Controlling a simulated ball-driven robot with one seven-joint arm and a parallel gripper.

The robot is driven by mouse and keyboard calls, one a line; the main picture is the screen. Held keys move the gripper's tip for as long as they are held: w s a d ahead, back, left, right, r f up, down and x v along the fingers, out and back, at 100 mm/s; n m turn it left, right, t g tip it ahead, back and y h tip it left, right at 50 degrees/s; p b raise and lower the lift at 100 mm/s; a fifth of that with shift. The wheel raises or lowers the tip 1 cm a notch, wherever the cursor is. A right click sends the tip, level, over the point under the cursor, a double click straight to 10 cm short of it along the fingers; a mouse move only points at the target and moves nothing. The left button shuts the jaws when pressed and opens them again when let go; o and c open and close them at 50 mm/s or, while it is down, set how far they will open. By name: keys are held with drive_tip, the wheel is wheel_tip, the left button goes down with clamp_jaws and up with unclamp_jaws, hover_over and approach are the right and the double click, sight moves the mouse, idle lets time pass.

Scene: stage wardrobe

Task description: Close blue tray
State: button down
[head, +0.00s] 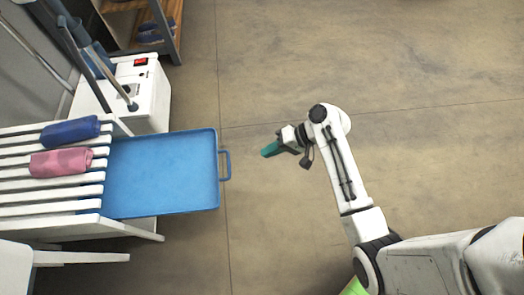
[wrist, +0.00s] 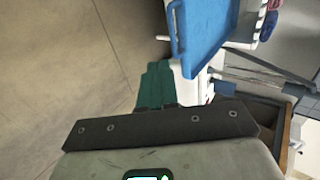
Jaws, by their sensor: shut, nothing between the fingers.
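The blue tray (head: 162,175) is pulled out to the right from under a white slatted bench. It is flat with a low rim and looks empty. Its blue handle (head: 225,164) is on the right end, facing my gripper. My gripper (head: 268,150) has teal fingers and is shut and empty. It is to the right of the handle with a gap between them, pointing left toward it. In the wrist view the tray (wrist: 205,30) is at the top, beyond the teal fingers (wrist: 153,85), and its handle (wrist: 172,18) shows at its left edge.
The white slatted bench (head: 45,195) holds a rolled blue cloth (head: 70,131) and a rolled pink cloth (head: 62,162). A white box with a red switch (head: 140,90) stands behind the tray. A wooden shelf (head: 115,42) is at the top left. The floor around my gripper is clear.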

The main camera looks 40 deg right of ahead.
drive_tip(key=a+r+b+x, duration=0.1)
drive_tip(key=b+x, duration=0.3)
drive_tip(key=x, duration=0.7)
drive_tip(key=shift+w, duration=0.4)
drive_tip(key=shift+a, duration=0.1)
drive_tip(key=b, duration=0.5)
approach(128, 178)
drive_tip(key=f, duration=0.1)
drive_tip(key=w+a+f, duration=0.1)
drive_tip(key=a+f, duration=0.1)
drive_tip(key=shift+w+a+f, duration=0.1)
drive_tip(key=shift+w+f, duration=0.2)
drive_tip(key=shift+w+a+r, duration=0.1)
drive_tip(key=shift+w+a, duration=0.2)
drive_tip(key=shift+a, duration=0.1)
drive_tip(key=shift+w+r, duration=0.1)
drive_tip(key=shift+r, duration=0.05)
drive_tip(key=shift+r, duration=0.15)
